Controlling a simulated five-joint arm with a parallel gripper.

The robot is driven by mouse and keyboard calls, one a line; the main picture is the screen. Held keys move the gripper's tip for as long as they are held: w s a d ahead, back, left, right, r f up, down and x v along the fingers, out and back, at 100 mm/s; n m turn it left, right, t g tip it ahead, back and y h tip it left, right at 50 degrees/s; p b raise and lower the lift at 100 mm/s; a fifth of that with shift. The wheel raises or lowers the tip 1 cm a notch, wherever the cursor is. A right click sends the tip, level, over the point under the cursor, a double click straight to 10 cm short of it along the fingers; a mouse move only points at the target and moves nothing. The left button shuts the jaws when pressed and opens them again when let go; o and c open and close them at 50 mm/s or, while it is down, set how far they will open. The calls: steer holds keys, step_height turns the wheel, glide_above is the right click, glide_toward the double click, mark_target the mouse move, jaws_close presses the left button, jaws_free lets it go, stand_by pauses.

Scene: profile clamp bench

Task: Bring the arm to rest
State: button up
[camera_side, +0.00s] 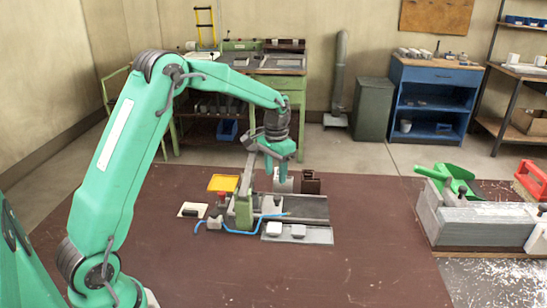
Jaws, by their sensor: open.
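My arm is green with dark grey joints and reaches from the lower left over the brown table (350,265). My gripper (277,172) points down above the back of the clamp fixture (300,207). It is open. A grey block-like piece (284,185) shows just below the fingers; I cannot tell whether they touch it. The fixture has a green upright clamp (243,208) with a red knob (222,196).
A dark brown box (310,182) stands close to the right of the gripper. The table front is clear.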

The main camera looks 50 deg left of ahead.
steer(key=shift+r, duration=0.1)
steer(key=s+d+r+t, duration=0.1)
steer(key=s+d+r, duration=0.2)
steer(key=s+r, duration=0.3)
steer(key=s+d+r+t, duration=0.2)
steer(key=s+d+r, duration=0.2)
steer(key=s+r, duration=0.25)
steer(key=s+d+t, duration=0.2)
steer(key=s+d, duration=0.2)
steer(key=s, duration=1.1)
steer(key=shift+s+r+t, duration=0.15)
steer(key=shift+s+t, duration=0.15)
steer(key=shift+s, duration=0.05)
steer(key=shift+w, duration=0.1)
stand_by(1.0)
